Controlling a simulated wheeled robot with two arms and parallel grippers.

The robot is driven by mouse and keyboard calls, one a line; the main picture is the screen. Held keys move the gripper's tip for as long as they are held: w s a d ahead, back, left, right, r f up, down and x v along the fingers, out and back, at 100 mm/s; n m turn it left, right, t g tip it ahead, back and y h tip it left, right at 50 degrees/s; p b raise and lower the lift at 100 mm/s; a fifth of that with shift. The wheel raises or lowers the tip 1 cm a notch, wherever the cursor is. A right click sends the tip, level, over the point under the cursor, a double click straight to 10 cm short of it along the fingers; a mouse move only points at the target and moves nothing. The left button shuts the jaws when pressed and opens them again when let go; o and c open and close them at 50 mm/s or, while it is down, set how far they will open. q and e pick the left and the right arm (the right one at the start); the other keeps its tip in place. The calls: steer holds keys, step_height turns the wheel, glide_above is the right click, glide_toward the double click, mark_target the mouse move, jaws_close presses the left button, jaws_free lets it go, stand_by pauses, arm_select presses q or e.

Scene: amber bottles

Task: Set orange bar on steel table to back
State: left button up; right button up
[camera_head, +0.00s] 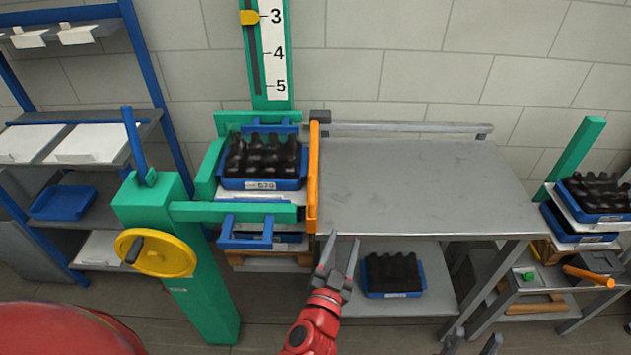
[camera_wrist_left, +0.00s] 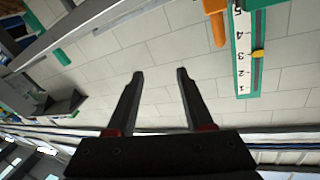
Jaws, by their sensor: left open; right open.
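The orange bar (camera_head: 313,180) runs front to back along the left edge of the steel table (camera_head: 410,185), beside the green frame. It also shows at the top of the left wrist view (camera_wrist_left: 217,28). My left gripper (camera_head: 342,240) is open and empty near the table's front edge, to the right of the bar's near end and apart from it. Its two fingers show spread in the left wrist view (camera_wrist_left: 160,75). My right gripper (camera_head: 473,341) is open at the bottom edge of the head view, partly cut off.
A green frame with a yellow handwheel (camera_head: 155,252) holds a blue crate (camera_head: 262,184) of dark bottles left of the bar. Another blue crate (camera_head: 395,294) sits on the table's lower shelf. A grey rail (camera_head: 405,130) lines the table's back. The tabletop is clear.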

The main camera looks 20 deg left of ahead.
arm_select(q)
steer(key=s+a+r+n+g+y, duration=0.1)
steer(key=a+n+y, duration=0.3)
steer(key=a+y, duration=0.15)
steer(key=p, duration=0.2)
glide_toward(312, 181)
steer(key=shift+n, duration=0.3)
steer(key=x, duration=0.9)
steer(key=shift+w+a+f, duration=0.15)
steer(key=shift+f, duration=0.25)
steer(key=shift+w+a, duration=0.1)
steer(key=shift+w, duration=0.4)
steer(key=shift+f, duration=0.1)
jaws_close()
